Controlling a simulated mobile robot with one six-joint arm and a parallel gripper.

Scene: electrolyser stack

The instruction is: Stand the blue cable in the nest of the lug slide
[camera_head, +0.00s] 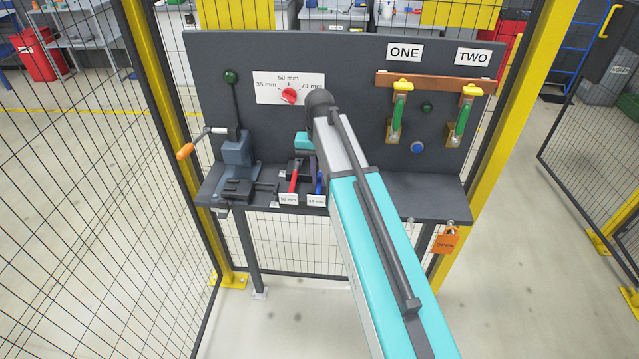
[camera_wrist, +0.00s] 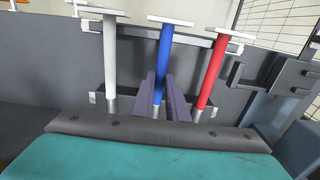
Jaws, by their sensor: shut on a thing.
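The blue cable (camera_wrist: 164,48) stands between a white cable (camera_wrist: 110,55) and a red cable (camera_wrist: 213,62) in the wrist view. My gripper (camera_wrist: 161,78) is shut on the blue cable, one dark finger on each side. A grey metal end shows below the fingers. I cannot tell whether it is clear of the dark rack (camera_wrist: 97,98). In the head view, the blue cable (camera_head: 319,184) is partly hidden by my arm, beside the red cable (camera_head: 294,180). The lug slide, apparently the dark fixture with rails (camera_head: 240,190), is at the bench's front left; its nest is not clear.
A crank press (camera_head: 236,150) with an orange handle stands behind the fixture. A red dial (camera_head: 289,96) and two green-handled switches (camera_head: 399,113) (camera_head: 462,119) are on the back panel. The bench's right part (camera_head: 425,190) is clear. An orange tag (camera_head: 446,240) hangs at the front right.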

